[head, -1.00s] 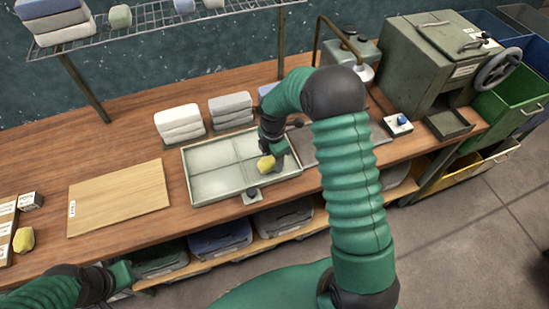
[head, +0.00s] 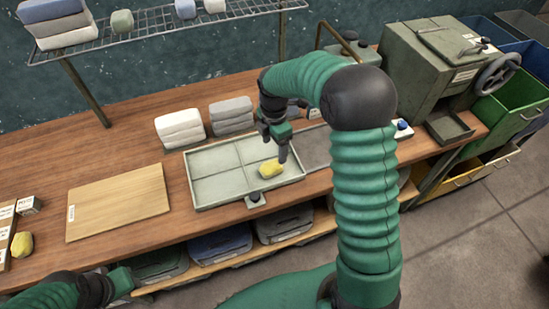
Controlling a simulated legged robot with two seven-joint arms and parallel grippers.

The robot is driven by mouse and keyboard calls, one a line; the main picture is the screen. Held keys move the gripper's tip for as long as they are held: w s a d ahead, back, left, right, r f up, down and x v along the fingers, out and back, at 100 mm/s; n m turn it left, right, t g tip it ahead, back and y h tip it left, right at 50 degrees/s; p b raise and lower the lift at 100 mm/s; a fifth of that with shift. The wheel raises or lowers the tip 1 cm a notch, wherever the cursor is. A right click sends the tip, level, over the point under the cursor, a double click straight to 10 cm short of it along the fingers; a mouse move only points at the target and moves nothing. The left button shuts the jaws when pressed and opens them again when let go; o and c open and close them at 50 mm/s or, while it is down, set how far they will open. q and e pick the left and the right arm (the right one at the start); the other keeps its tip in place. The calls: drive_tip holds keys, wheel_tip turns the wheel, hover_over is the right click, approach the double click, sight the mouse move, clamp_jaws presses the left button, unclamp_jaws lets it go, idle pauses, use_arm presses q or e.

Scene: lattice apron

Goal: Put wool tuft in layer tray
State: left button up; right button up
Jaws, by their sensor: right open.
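A yellow wool tuft (head: 271,168) lies in the right part of the layer tray (head: 216,187), a shallow pale tray split into four compartments. A second yellow tuft (head: 21,245) lies at the far left of the bench. My right gripper (head: 281,155) is open and empty, just above and behind the tuft in the tray. Whether a finger touches the tuft cannot be told. My left arm shows at the lower left; its gripper (head: 122,278) is by the bench's front edge, and its jaws are too unclear to read.
A wooden board (head: 117,201) lies left of the tray. Folded white cloths (head: 180,128) and grey cloths (head: 231,115) stand behind it. A wire shelf (head: 160,27) hangs above. A green machine (head: 440,65) with a handwheel stands at the right. The bench left of the cloths is clear.

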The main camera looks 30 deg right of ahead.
drive_tip(key=s+a+m+t, duration=0.2)
drive_tip(key=s+a+m, duration=0.9)
drive_tip(key=s+m, duration=0.4)
drive_tip(key=m, duration=0.2)
drive_tip(key=shift+f+m+t, duration=0.25)
drive_tip(key=shift+m+t, duration=0.05)
drive_tip(key=shift+s+a, duration=0.15)
drive_tip(key=shift+a, duration=0.05)
drive_tip(key=shift+d, duration=0.15)
